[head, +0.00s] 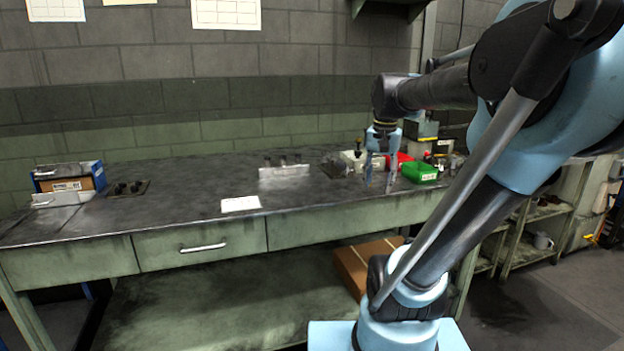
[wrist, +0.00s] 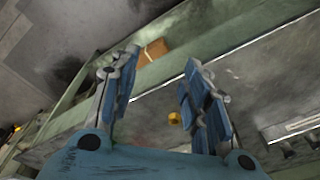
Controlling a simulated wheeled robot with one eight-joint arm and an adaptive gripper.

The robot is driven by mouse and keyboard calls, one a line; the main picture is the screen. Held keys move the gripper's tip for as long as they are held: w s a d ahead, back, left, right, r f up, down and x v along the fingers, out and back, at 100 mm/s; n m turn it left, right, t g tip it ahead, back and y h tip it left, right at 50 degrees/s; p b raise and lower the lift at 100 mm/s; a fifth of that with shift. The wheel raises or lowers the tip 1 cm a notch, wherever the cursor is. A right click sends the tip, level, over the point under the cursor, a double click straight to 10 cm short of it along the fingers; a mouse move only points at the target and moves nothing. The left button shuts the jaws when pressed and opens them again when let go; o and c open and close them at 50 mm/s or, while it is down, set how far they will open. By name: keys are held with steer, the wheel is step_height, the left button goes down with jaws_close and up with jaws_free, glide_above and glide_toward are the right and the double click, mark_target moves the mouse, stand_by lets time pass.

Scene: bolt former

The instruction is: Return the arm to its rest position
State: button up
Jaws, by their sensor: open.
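My arm rises at the right of the head view and reaches out over the workbench (head: 180,195). My gripper (head: 378,182) points down near the right part of the bench, its fingers apart. In the wrist view my gripper (wrist: 155,95) shows two blue-padded fingers spread wide with nothing held between them. The bench edge and top pass behind the fingers there. In the head view a green bin (head: 420,172) stands just right of the fingers, and a red bin (head: 402,160) is partly hidden behind them.
A light metal block with upright pins (head: 284,171) and a white paper (head: 240,204) lie on the bench. A cardboard box (head: 358,268) sits on the lower shelf. The left-middle benchtop is mostly clear.

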steer(key=s+f+n, duration=0.5)
steer(key=s+f, duration=0.7)
steer(key=f, duration=0.5)
steer(key=shift+s+f+n+t, duration=0.2)
steer(key=shift+s+n+t, duration=0.1)
steer(key=shift+t, duration=0.1)
steer(key=shift+a, duration=0.1)
